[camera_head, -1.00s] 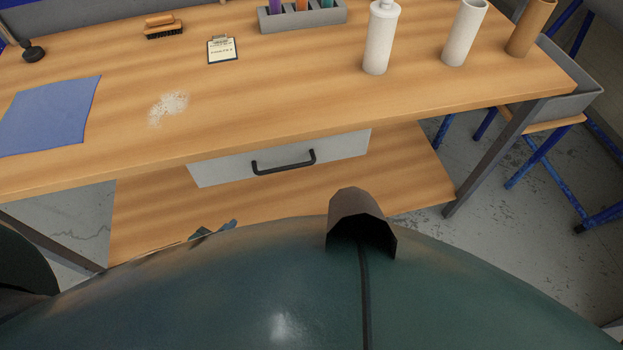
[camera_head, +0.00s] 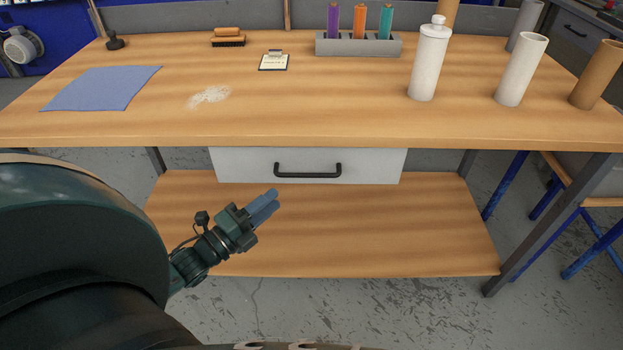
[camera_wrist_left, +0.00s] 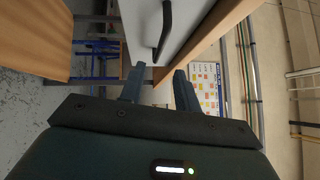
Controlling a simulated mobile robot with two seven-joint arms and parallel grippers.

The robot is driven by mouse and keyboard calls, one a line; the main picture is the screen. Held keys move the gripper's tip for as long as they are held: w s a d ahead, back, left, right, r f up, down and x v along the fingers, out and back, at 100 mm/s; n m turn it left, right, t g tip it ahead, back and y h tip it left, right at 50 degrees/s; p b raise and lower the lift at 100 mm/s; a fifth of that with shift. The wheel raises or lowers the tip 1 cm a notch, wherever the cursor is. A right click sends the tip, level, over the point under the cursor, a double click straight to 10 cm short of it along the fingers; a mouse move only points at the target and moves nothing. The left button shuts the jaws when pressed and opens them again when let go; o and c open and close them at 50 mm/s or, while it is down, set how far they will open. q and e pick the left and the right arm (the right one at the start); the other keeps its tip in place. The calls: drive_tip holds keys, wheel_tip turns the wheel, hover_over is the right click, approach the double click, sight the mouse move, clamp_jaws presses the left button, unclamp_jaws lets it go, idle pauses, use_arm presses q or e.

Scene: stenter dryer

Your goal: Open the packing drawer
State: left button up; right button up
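The packing drawer has a pale grey-white front (camera_head: 240,165) under the wooden table top, and it looks shut. Its black bar handle (camera_head: 308,175) is on the middle of the front. The handle (camera_wrist_left: 166,30) and drawer front (camera_wrist_left: 192,18) also show at the top of the left wrist view. My left gripper (camera_head: 273,201) is below and left of the handle in the head view, in front of the drawer and apart from it. In the left wrist view its two fingers (camera_wrist_left: 159,72) are spread with nothing between them. My right gripper is not in view.
The table top (camera_head: 330,120) overhangs the drawer, and a wooden lower shelf (camera_head: 380,240) lies beneath. A white bottle (camera_head: 429,65), a white roll (camera_head: 521,70) and a blue cloth (camera_head: 100,88) are on top. A metal leg (camera_head: 545,230) stands at right. The space before the handle is clear.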

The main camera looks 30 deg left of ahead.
sight(306, 175)
use_arm(q)
drive_tip(key=x, duration=1.1)
drive_tip(key=shift+c, duration=0.3)
clamp_jaws()
